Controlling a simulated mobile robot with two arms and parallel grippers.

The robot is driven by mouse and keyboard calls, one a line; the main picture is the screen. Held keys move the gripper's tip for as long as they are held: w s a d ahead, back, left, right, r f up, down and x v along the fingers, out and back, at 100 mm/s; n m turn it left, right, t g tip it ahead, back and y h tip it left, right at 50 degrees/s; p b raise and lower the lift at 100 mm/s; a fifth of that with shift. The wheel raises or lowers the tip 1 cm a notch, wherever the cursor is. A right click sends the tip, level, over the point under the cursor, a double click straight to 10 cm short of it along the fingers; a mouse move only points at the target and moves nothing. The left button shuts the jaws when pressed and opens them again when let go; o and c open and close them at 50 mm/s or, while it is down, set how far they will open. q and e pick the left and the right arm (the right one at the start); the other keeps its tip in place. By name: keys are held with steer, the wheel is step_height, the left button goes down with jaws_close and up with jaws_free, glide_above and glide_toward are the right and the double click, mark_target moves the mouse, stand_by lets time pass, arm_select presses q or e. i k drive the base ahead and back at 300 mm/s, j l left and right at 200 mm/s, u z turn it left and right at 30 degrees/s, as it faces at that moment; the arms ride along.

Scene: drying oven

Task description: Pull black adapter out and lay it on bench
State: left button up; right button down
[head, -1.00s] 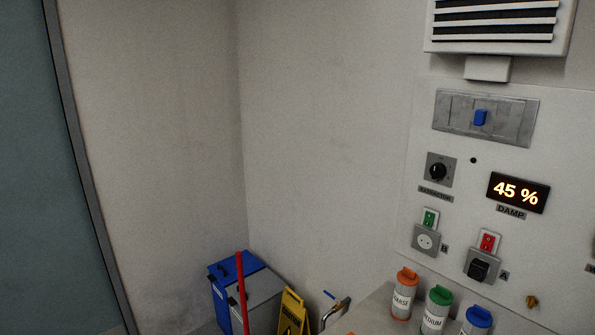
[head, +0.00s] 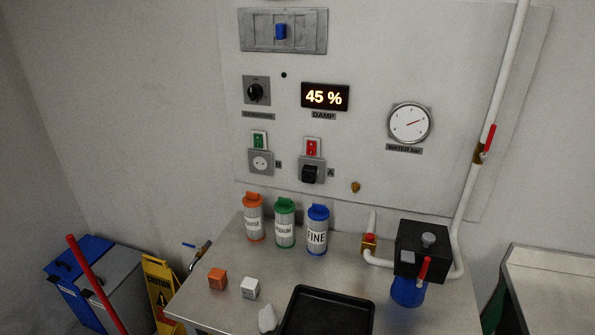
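The black adapter (head: 311,174) is plugged into socket A (head: 323,161) on the wall panel, below a red switch (head: 312,147). The metal bench (head: 210,297) stands below the panel. Neither of my grippers is in the head view.
Orange, green and blue lidded canisters (head: 285,224) stand at the back of the bench, below the sockets. An orange cube (head: 217,279), a white cube (head: 250,288) and a black tray (head: 301,300) lie in front. A black valve box with pipes (head: 422,247) is at right. Socket B (head: 260,162) is empty.

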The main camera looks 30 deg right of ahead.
mark_target(310, 172)
steer(key=j+z, duration=0.1)
steer(key=z, duration=0.4)
steer(key=i+j+z, duration=0.15)
steer(key=j+z, duration=0.2)
steer(key=j, duration=0.5)
steer(key=i+j+z, duration=0.1)
steer(key=j+z, duration=0.25)
steer(key=j, duration=1.25)
